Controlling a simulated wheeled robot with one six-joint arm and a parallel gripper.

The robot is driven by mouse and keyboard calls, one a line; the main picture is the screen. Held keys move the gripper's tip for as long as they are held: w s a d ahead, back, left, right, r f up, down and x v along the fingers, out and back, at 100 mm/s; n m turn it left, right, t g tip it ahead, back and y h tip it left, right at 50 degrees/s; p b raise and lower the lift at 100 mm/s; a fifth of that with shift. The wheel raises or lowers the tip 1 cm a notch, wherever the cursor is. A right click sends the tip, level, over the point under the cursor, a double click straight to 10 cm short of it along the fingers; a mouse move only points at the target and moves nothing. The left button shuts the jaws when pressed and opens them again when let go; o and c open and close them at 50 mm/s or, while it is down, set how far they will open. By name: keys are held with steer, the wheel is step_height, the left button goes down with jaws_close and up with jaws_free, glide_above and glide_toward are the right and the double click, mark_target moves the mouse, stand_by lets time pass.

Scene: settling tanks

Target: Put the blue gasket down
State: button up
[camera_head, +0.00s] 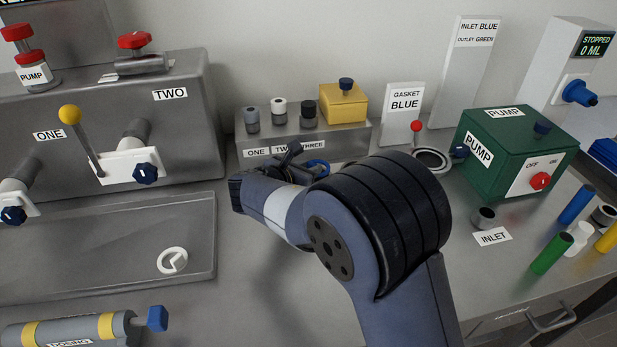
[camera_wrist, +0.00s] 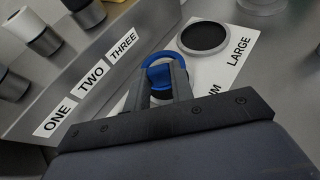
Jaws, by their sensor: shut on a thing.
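The blue gasket (camera_wrist: 158,60) is a ring held between the fingertips of my gripper (camera_wrist: 160,78) in the wrist view. Part of the ring is hidden by the fingers. In the head view the blue gasket (camera_head: 318,164) shows just right of my gripper (camera_head: 296,160), in front of the block labelled ONE, TWO, THREE. Below the gasket in the wrist view lies a white label strip (camera_wrist: 218,72) reading LARGE, with another word partly hidden. A black disc with a pale rim (camera_wrist: 204,37) is on the strip beside the gasket. I cannot tell whether the gasket touches the surface.
The metal block (camera_head: 335,143) with several capped cylinders and a yellow box (camera_head: 343,103) stands close behind my gripper. A card (camera_head: 403,113) reads GASKET BLUE. A red-knobbed lever (camera_head: 416,127) and green pump box (camera_head: 513,150) stand right. A shallow tray (camera_head: 110,245) is left.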

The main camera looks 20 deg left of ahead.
steer(key=shift+f, duration=1.4)
steer(key=shift+f, duration=0.25)
steer(key=o, duration=0.9)
steer(key=shift+o, duration=0.2)
steer(key=shift+r, duration=0.1)
steer(key=shift+s+r, duration=0.1)
steer(key=shift+r, duration=0.2)
steer(key=v, duration=1.1)
steer(key=shift+s+a, duration=0.1)
steer(key=shift+s, duration=0.3)
